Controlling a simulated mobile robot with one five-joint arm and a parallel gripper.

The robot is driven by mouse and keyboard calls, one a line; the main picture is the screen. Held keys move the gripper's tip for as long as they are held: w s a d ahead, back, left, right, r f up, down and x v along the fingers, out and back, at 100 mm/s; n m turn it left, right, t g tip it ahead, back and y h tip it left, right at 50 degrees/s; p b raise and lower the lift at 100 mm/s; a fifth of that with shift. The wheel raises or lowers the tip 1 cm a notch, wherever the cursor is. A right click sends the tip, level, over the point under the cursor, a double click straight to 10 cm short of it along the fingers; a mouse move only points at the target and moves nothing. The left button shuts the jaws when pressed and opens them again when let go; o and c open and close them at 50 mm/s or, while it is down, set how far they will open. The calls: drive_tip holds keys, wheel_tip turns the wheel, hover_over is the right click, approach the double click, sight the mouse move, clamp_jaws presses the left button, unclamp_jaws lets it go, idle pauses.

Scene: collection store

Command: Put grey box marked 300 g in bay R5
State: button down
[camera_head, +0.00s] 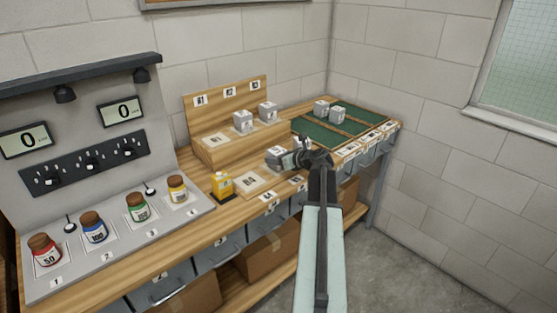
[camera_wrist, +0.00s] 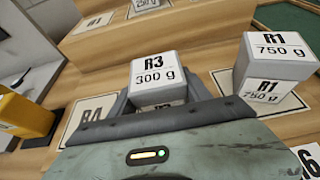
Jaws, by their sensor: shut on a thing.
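The grey box marked R3 300 g (camera_wrist: 158,78) is between the jaws of my gripper (camera_wrist: 155,105) in the wrist view. In the head view my gripper (camera_head: 296,158) is low over the right part of the wooden bench. A second grey box, marked R1 750 g (camera_wrist: 270,68), stands on a white card just right of the held box. The R4 card (camera_wrist: 88,116) lies to the left, and it also shows in the head view (camera_head: 248,183). I cannot read the name on the card under the 750 g box. Whether the held box touches the bench is unclear.
A yellow box (camera_head: 222,185) stands left of the R4 card. Two grey boxes (camera_head: 243,121) stand on the wooden step (camera_head: 215,150). Two more stand on the green mat (camera_head: 350,125). Several jars (camera_head: 95,228) line the grey panel at left.

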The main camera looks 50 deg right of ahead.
drive_tip(key=shift+f, duration=0.2)
drive_tip(key=shift+c, duration=2.4)
unclamp_jaws()
drive_tip(key=shift+r, duration=0.1)
drive_tip(key=shift+r, duration=0.15)
drive_tip(key=p+v, duration=0.4)
drive_tip(key=v, duration=0.8)
drive_tip(key=shift+s+p, duration=0.1)
drive_tip(key=shift+p, duration=0.3)
